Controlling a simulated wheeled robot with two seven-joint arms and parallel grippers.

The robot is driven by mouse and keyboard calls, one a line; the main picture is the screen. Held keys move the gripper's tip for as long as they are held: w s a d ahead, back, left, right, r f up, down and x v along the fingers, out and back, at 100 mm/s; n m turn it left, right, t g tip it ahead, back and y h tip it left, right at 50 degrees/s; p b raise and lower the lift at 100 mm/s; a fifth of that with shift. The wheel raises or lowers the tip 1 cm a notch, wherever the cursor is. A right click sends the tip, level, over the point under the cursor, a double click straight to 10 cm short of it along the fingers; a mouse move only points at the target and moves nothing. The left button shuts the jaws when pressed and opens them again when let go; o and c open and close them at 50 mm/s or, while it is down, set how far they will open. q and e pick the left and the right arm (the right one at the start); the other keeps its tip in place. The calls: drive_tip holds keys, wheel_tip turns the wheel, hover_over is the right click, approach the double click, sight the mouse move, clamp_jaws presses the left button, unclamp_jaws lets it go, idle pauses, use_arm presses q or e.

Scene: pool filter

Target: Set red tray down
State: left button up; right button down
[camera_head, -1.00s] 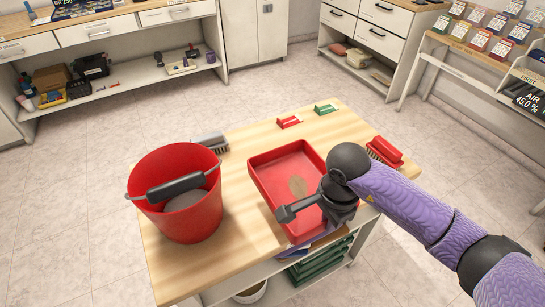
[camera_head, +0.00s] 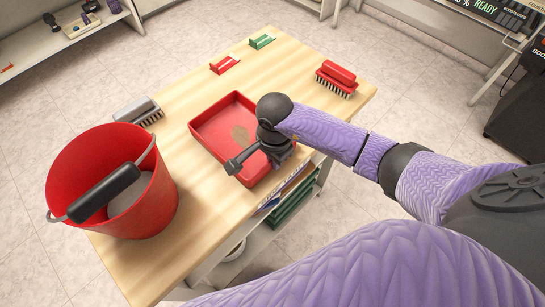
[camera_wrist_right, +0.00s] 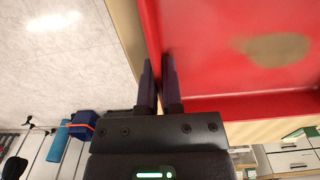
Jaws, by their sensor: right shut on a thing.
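The red tray (camera_head: 217,128) is a shallow open box with a brown patch on its floor. In the head view it is over the near right side of the wooden tabletop (camera_head: 170,225). Whether its underside touches the wood I cannot tell. My right gripper (camera_head: 268,153) is at the tray's near right side. In the right wrist view, the fingers of the gripper (camera_wrist_right: 160,85) are shut on the side wall of the tray (camera_wrist_right: 215,60). My left gripper is not in view.
A red bucket (camera_head: 155,208) with a dark grip stands left of the tray. A grey brush (camera_head: 138,110), a red label block (camera_head: 225,65), a green label block (camera_head: 262,42) and a red brush (camera_head: 336,78) line the far side. Bare wood lies between them and the tray.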

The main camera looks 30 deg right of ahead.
drive_tip(key=c, duration=1.2)
unclamp_jaws()
drive_tip(key=shift+f, duration=0.1)
drive_tip(key=o, duration=0.4)
wheel_tip(320, 180, up, 12)
drive_tip(key=p, duration=0.3)
drive_tip(key=shift+r+p, duration=0.25)
drive_tip(key=shift+p, duration=0.05)
